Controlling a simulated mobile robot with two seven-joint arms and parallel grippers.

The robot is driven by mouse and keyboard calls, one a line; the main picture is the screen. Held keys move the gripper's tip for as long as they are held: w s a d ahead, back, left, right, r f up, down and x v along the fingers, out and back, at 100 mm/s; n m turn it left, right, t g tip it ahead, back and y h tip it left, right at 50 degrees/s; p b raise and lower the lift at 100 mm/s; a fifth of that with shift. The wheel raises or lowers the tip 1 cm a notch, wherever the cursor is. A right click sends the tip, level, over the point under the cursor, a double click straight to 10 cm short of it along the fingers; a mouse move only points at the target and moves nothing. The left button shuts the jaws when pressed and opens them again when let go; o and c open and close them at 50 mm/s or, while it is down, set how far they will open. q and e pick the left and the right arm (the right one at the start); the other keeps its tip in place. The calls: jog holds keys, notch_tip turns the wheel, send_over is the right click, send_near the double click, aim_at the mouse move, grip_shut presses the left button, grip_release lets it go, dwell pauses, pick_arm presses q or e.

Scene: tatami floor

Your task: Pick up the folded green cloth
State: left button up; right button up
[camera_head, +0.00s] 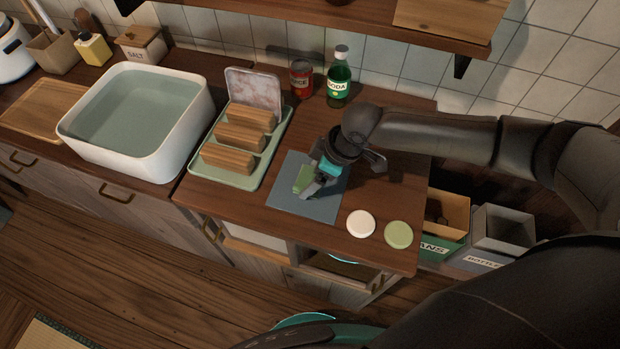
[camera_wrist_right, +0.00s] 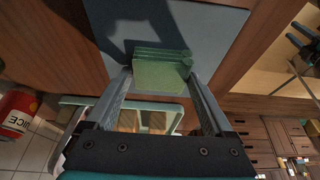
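The folded green cloth (camera_head: 304,179) is at the blue-grey mat (camera_head: 284,201) on the wooden counter. My right gripper (camera_head: 319,182) comes in from the right, its fingers on either side of the cloth. In the right wrist view the cloth (camera_wrist_right: 161,74) fills the space between the fingertips (camera_wrist_right: 160,78), with its folded layers showing; the gripper looks shut on it. Whether the cloth touches the mat or hangs slightly above it is hard to tell. My left gripper is not in view.
A green tray with wooden blocks (camera_head: 240,135) stands left of the mat. A red juice can (camera_head: 301,79) and a green soda bottle (camera_head: 340,80) stand behind. A white disc (camera_head: 361,223) and a green disc (camera_head: 398,234) lie at front right. A white basin (camera_head: 138,112) is farther left.

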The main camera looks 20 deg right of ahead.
jog(key=c, duration=0.6)
jog(key=shift+o, duration=0.2)
jog(key=shift+r, duration=0.1)
notch_tip(320, 180, up, 20)
jog(key=p, duration=0.4)
